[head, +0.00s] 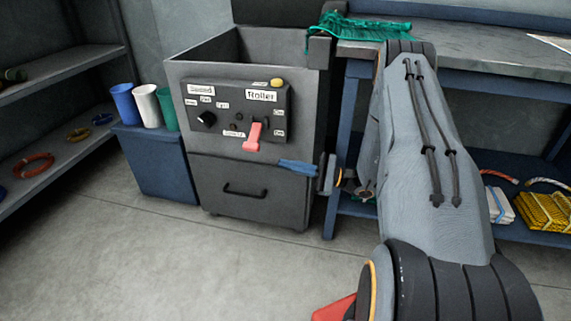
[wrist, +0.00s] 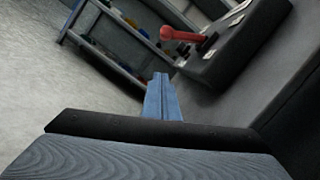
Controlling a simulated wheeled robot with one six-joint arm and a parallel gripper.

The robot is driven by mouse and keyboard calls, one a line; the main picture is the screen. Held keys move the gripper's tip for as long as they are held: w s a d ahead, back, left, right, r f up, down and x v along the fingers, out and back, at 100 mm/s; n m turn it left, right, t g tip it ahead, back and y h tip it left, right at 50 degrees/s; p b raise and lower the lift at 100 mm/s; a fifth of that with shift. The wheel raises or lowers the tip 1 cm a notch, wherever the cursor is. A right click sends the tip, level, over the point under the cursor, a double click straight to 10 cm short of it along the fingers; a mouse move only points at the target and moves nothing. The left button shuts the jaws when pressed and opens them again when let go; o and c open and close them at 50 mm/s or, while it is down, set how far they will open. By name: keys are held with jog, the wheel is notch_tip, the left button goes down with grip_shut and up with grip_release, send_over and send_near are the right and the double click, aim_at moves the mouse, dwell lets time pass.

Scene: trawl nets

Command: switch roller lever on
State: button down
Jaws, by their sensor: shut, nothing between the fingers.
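The red roller lever (head: 253,137) sits on a dark control panel (head: 225,112) on the front of a grey cabinet, under a "Roller" label. Its handle hangs downward and sticks out. It also shows in the wrist view (wrist: 182,34) at the top, beyond the fingertips. My gripper (head: 284,166) is in front of the cabinet, to the right of the lever and slightly below it, apart from it. Its blue fingers point left in the head view and are shut with nothing between them. The fingers also show in the wrist view (wrist: 160,84).
The panel also has a black knob (head: 206,119) and a yellow button (head: 277,82). Below is a drawer with a black handle (head: 245,191). A workbench (head: 470,60) with a green net (head: 360,28) stands right.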

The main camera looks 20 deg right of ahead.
aim_at(254, 138)
jog(key=w+a+r+b, duration=0.2)
jog(key=a+r, duration=0.3)
jog(key=a, duration=0.2)
jog(key=shift+a, duration=0.35)
jog(key=shift+a, duration=0.2)
